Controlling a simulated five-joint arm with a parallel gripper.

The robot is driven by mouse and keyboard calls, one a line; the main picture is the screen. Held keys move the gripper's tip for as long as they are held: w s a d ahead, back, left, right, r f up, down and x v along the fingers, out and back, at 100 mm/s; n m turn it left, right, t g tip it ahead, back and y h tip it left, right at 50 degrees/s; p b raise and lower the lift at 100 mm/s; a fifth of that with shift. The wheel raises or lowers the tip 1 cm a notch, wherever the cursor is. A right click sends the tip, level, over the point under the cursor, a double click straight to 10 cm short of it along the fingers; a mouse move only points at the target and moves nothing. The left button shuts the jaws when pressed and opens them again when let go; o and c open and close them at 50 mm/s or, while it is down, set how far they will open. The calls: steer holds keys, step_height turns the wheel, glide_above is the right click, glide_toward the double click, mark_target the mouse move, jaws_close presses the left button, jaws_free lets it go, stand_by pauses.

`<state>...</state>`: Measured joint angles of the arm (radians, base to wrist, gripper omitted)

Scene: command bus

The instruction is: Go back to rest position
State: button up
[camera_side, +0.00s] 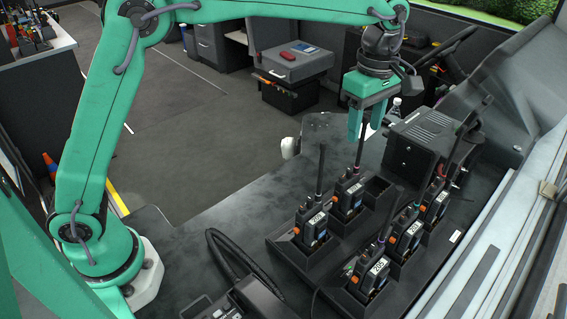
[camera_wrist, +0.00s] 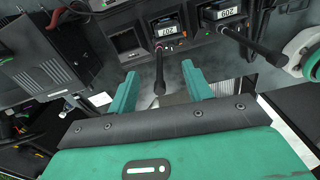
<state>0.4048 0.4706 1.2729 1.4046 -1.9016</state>
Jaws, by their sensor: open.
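My gripper (camera_side: 366,122) is green, open and empty, with its fingers pointing down above the far side of the radio charger (camera_side: 330,262). In the wrist view my gripper (camera_wrist: 161,88) shows two fingers spread apart. A black radio (camera_side: 348,194) stands upright in the charger below it. Its antenna rises close to the fingers and shows between them in the wrist view (camera_wrist: 159,75); I cannot tell how far apart they are in depth. Several more radios stand in the slots, among them the front left radio (camera_side: 311,226) and the front radio (camera_side: 370,275).
An empty charger slot (camera_side: 379,187) lies beside the far radio. A black box-shaped unit (camera_side: 422,133) stands right of my gripper.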

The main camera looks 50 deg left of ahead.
steer(key=shift+r, duration=2.6)
steer(key=s+a+r+m+t, duration=0.3)
steer(key=s+a+m, duration=0.5)
steer(key=s+a, duration=0.4)
steer(key=s+a+f+m+t, duration=0.1)
steer(key=s+a+f+m, duration=0.3)
steer(key=s, duration=0.2)
steer(key=s+a+f+m+t, duration=0.1)
steer(key=s+a+f+m, duration=0.3)
steer(key=s, duration=0.3)
steer(key=shift+s+a+m+t, duration=0.2)
steer(key=shift+m+t, duration=0.1)
steer(key=shift+m, duration=0.3)
